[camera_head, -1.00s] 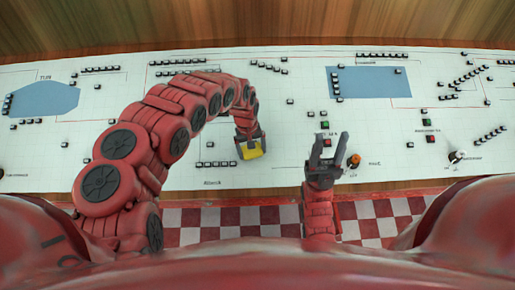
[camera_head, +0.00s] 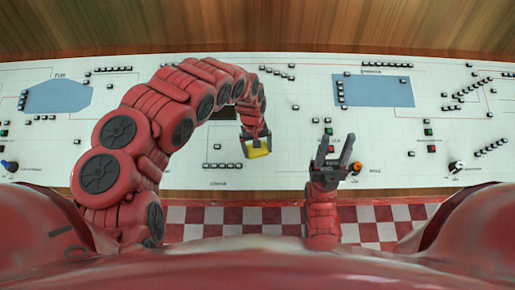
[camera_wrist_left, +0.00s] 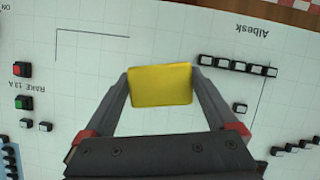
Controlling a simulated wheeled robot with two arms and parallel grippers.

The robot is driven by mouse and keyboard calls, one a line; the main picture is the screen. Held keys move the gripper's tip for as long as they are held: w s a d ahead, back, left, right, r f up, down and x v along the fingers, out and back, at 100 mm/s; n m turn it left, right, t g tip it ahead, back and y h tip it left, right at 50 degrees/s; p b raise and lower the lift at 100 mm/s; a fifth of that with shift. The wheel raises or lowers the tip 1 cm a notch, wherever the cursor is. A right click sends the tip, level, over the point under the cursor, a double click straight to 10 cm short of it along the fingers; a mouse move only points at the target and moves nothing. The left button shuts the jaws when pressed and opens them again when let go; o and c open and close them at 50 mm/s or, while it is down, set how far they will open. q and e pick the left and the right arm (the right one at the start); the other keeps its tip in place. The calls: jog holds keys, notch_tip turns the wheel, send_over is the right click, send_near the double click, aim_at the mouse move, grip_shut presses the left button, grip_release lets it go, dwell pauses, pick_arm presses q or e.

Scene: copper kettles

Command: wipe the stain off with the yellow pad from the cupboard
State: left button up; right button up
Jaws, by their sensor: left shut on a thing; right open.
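My left gripper (camera_head: 258,148) is shut on the yellow pad (camera_head: 259,153), above the white panel. In the left wrist view the pad (camera_wrist_left: 160,85) sits squarely between the two fingertips of my left gripper (camera_wrist_left: 161,79). My right gripper (camera_head: 336,146) is open and empty, in front of the panel near an orange knob. A dark brown patch (camera_head: 226,113) shows partly behind my left arm; I cannot tell whether it is the stain. No stain shows in the left wrist view.
The white panel (camera_head: 290,165) carries rows of small dark switches, blue areas (camera_head: 373,91), an orange knob (camera_head: 356,168), a white knob (camera_head: 457,166) and a blue knob (camera_head: 10,165). A wooden wall (camera_head: 250,28) stands behind it. Checkered floor (camera_head: 370,222) shows in front.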

pick_arm(q)
jog(key=shift+r, duration=0.1)
jog(key=shift+s+d+r, duration=0.1)
jog(key=shift+s+r, duration=0.1)
jog(key=shift+r, duration=0.95)
jog(key=shift+s+r, duration=0.2)
jog(key=shift+r, duration=0.05)
